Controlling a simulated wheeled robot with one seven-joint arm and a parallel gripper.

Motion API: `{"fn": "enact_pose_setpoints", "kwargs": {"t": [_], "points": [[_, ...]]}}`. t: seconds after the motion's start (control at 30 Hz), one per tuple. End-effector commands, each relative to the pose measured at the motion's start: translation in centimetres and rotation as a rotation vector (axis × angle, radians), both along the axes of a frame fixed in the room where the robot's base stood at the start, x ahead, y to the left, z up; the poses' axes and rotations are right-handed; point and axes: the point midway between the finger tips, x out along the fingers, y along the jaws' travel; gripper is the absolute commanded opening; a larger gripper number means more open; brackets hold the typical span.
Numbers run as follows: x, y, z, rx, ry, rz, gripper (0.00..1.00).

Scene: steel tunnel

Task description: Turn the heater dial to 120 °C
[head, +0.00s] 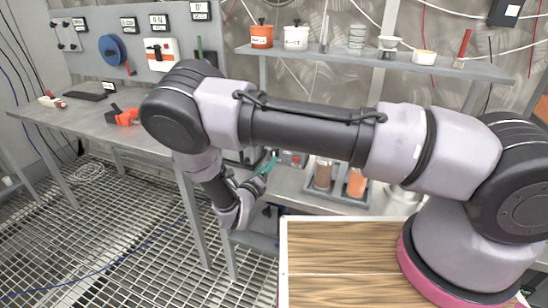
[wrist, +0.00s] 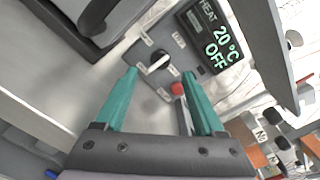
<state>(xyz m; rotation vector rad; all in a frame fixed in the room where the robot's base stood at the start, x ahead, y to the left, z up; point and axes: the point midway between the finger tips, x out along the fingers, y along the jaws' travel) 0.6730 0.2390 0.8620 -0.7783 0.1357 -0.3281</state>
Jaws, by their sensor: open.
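The heater dial (wrist: 158,62) is a round dark knob with a white pointer, on a grey panel with small labels around it. A display (wrist: 215,45) beside it reads HEAT, 20 °C, OFF. A red button (wrist: 178,89) sits near the dial. My gripper (wrist: 161,73) is open and empty, its two teal fingers either side of the dial in the wrist view; I cannot tell whether they touch it. In the head view my gripper (head: 268,163) is low beside the bench, and my arm hides most of the heater.
A shelf (head: 400,67) with pots and dishes runs along the back wall. Jars with brown (head: 322,174) and orange (head: 357,183) contents stand below it. A grey bench (head: 85,118) with an orange tool (head: 126,117) is at left. A wooden top (head: 340,262) lies in front.

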Motion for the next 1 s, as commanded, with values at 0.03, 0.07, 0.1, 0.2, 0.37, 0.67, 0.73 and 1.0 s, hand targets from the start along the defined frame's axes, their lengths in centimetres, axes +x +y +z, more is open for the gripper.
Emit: {"fn": "enact_pose_setpoints", "kwargs": {"t": [0.03,0.07,0.1,0.2,0.37,0.67,0.73,1.0], "points": [[1.0,-0.6,0.0,0.000,0.000,-0.006,0.71],[1.6,-0.7,0.0,-0.001,0.000,-0.004,0.71],[2.3,-1.0,0.0,0.000,-0.001,-0.005,0.71],[3.9,-1.6,0.0,0.001,-0.001,-0.005,0.71],[5.5,-2.1,0.0,0.001,0.000,-0.004,0.71],[6.2,-2.3,0.0,0.001,0.000,-0.001,0.71],[6.2,-2.3,0.0,0.001,0.000,-0.002,0.71],[6.2,-2.3,0.0,0.001,0.000,-0.002,0.00]]}}
